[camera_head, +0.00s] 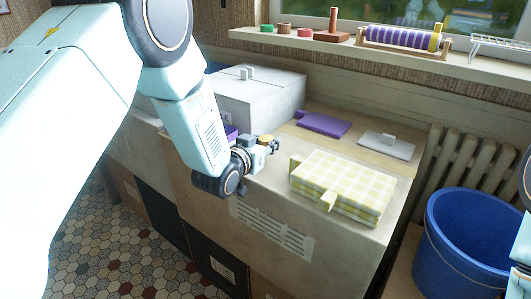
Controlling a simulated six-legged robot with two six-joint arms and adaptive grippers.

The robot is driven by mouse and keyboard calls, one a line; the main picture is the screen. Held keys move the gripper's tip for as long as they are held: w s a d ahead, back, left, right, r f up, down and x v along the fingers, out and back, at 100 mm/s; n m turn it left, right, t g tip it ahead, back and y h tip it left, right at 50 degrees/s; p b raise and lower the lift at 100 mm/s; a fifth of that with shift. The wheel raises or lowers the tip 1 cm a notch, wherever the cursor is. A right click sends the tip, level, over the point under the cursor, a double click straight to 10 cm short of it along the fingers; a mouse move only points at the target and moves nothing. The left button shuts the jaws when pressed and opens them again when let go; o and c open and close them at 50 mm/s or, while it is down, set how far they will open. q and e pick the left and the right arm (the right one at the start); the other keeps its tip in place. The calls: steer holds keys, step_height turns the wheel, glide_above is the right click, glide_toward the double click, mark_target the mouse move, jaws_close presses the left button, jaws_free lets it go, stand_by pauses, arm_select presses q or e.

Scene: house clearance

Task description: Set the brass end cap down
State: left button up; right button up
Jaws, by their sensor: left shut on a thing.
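My left gripper (270,147) is in the middle of the camera_head view, over the top of a pale cabinet. It is shut on the brass end cap (266,139), a small yellowish disc at the fingers. The fingers hide part of the cap. I cannot tell whether the cap touches the surface below. My right gripper is not in view; only a strip of my right arm shows at the right edge.
Behind are a purple board (323,124), a white lidded piece (387,146) and a white box (258,95). The windowsill (345,48) holds rings and a purple roller. A blue bucket (465,245) stands at right.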

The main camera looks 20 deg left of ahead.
arm_select(q)
steer(key=shift+f, duration=0.95)
steer(key=shift+w+f+b, duration=0.15)
steer(key=shift+f+b, duration=0.15)
steer(key=o, duration=1.1)
steer(key=shift+f, duration=0.15)
steer(key=shift+c, duration=0.2)
